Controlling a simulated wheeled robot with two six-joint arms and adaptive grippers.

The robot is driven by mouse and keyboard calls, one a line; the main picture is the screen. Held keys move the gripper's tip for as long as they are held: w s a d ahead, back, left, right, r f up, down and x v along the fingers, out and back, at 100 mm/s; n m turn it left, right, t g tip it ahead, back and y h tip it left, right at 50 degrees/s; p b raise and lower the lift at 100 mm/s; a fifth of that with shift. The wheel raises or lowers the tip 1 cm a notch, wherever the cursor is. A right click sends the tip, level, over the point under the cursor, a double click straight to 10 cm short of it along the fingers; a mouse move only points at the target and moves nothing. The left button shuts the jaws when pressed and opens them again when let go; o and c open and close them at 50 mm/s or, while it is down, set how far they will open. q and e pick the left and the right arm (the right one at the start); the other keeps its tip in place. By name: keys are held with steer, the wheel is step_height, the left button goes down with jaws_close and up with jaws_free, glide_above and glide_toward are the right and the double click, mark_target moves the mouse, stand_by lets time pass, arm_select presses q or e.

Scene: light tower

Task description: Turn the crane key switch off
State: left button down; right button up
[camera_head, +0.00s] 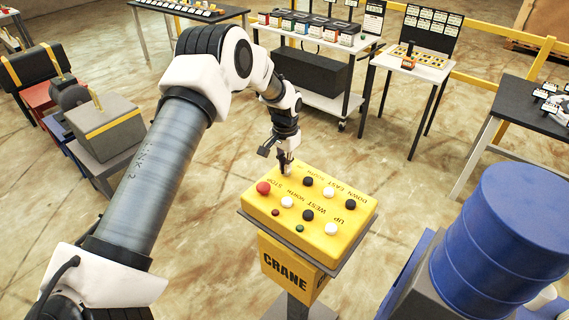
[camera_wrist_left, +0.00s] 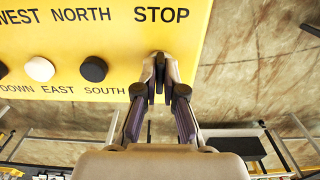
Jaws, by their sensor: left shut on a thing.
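The yellow crane control panel (camera_head: 345,226) sits on a pedestal marked CRANE. Its top has black and white buttons, a red STOP button (camera_head: 263,188), and small red and green lamps. My left gripper (camera_head: 286,172) points down at the panel's far edge. In the left wrist view its fingertips (camera_wrist_left: 159,84) are closed together near the panel's edge, below the word STOP. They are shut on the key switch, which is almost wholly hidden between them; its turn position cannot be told. My right gripper is not in view.
A blue barrel (camera_head: 510,235) stands close to the panel's right. Tables with labelled boxes (camera_head: 320,30) and a sign board (camera_head: 432,25) stand behind. Grey and red equipment (camera_head: 103,125) is at the left. The concrete floor around the pedestal is mostly clear.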

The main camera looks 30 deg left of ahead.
arm_select(q)
steer(key=n, duration=0.6)
steer(key=shift+s+d+f, duration=0.1)
steer(key=shift+f, duration=0.15)
stand_by(0.3)
steer(key=c, duration=1.5)
jaws_free()
steer(key=shift+o, duration=1.1)
steer(key=shift+w, duration=0.25)
step_height(320, 180, up, 12)
